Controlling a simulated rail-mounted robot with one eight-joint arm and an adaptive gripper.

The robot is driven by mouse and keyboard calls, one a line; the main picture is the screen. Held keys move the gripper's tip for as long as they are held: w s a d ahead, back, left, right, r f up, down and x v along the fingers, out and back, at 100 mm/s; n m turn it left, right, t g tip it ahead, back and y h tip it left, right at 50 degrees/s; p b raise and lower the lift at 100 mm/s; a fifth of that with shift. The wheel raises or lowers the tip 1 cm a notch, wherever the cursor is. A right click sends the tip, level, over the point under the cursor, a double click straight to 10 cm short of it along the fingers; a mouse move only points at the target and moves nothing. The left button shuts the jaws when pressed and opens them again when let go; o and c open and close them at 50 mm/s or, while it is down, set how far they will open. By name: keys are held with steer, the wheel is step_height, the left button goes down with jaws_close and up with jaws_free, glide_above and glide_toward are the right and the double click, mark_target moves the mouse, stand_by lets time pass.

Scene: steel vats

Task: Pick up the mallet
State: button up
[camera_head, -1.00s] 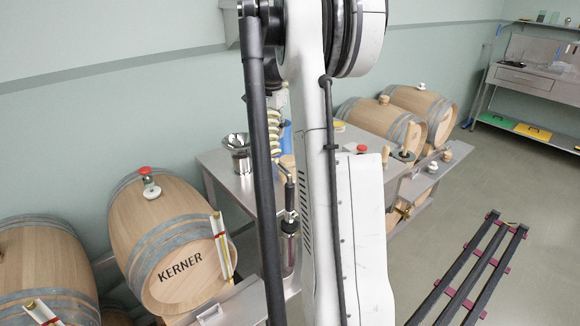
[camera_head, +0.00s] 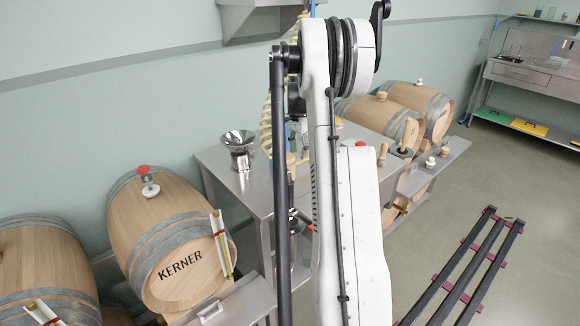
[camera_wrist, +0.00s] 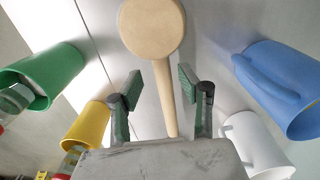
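The mallet (camera_wrist: 152,28) shows in the wrist view as a pale wooden tool with a round head at the top centre. Its handle runs down between the two fingers. My gripper (camera_wrist: 160,86) is open, with one green-padded finger on each side of the handle and a visible gap on both sides. In the head view my own arm hides the gripper, and I cannot make out the mallet there.
In the wrist view, a green cup (camera_wrist: 45,75), yellow cup (camera_wrist: 88,125), blue mug (camera_wrist: 282,88) and white mug (camera_wrist: 255,145) surround the gripper. In the head view, a steel table (camera_head: 240,185) stands behind my arm, beside the KERNER barrel (camera_head: 170,240).

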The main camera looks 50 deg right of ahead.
mark_target(298, 159)
steer(key=shift+w+f+p, duration=0.1)
steer(key=shift+f+p, duration=0.3)
steer(key=shift+f, duration=2.3)
jaws_close()
steer(key=shift+a, duration=0.1)
